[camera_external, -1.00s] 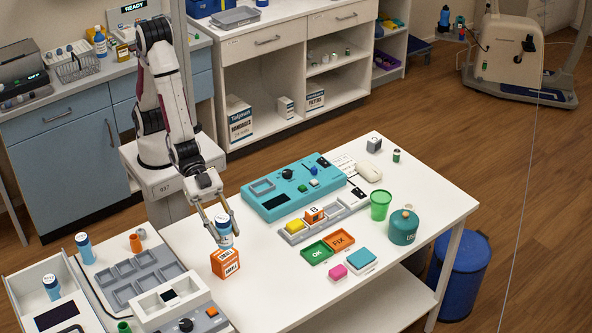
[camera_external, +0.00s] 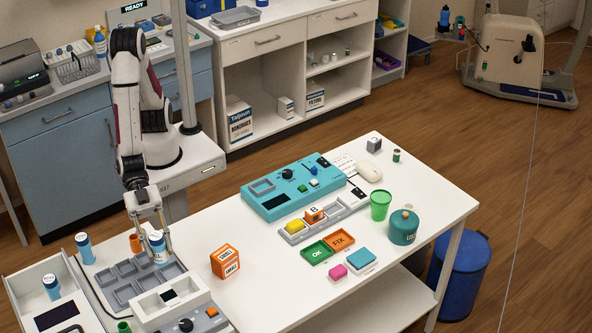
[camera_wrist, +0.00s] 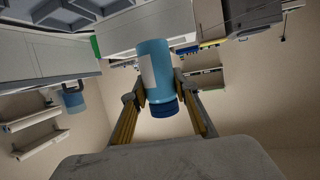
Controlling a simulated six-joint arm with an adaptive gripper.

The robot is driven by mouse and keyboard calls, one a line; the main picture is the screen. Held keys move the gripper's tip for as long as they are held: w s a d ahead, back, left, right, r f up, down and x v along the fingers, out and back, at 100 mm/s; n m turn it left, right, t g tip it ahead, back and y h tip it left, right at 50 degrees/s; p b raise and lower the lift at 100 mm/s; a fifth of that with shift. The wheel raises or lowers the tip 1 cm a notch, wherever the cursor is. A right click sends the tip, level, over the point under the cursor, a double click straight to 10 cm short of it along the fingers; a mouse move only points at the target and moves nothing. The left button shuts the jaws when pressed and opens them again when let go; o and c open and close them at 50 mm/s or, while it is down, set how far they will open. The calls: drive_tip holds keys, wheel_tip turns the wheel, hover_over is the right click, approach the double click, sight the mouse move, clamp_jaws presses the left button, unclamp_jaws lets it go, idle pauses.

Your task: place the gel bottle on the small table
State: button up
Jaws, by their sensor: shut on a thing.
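A blue bottle (camera_external: 158,250) with a white label is held in my gripper (camera_external: 152,234), at the left end of the white table (camera_external: 300,310). It is beside or over the grey compartment tray (camera_external: 122,294); I cannot tell whether its base touches anything. In the wrist view the bottle (camera_wrist: 155,72) sits between both fingers (camera_wrist: 162,112), its dark blue cap towards my palm. No readable name marks it as gel. Two similar blue bottles stand at the left, one behind (camera_external: 84,249) and one in front (camera_external: 51,287).
An orange box (camera_external: 225,262) stands right of my gripper. An orange cup (camera_external: 136,243) is close on its left. A white device (camera_external: 168,300) lies in front of the tray. A teal panel (camera_external: 290,187) lies further back.

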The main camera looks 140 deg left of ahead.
drive_tip(key=shift+s+d+f+n+y, duration=0.1)
drive_tip(key=shift+s+d+n+y, duration=0.25)
drive_tip(key=shift+s+d, duration=0.25)
drive_tip(key=shift+s+a+y, duration=0.1)
drive_tip(key=shift+a+y, duration=0.15)
drive_tip(key=a+n+y, duration=0.1)
drive_tip(key=a, duration=0.2)
drive_tip(key=shift+a+n+y, duration=0.2)
drive_tip(key=shift+n+y, duration=0.15)
drive_tip(key=shift+y, duration=0.05)
drive_tip(key=shift+f, duration=0.15)
drive_tip(key=shift+f, duration=3.3)
drive_tip(key=shift+f, duration=0.3)
drive_tip(key=o, duration=1.4)
drive_tip(key=shift+c, duration=0.2)
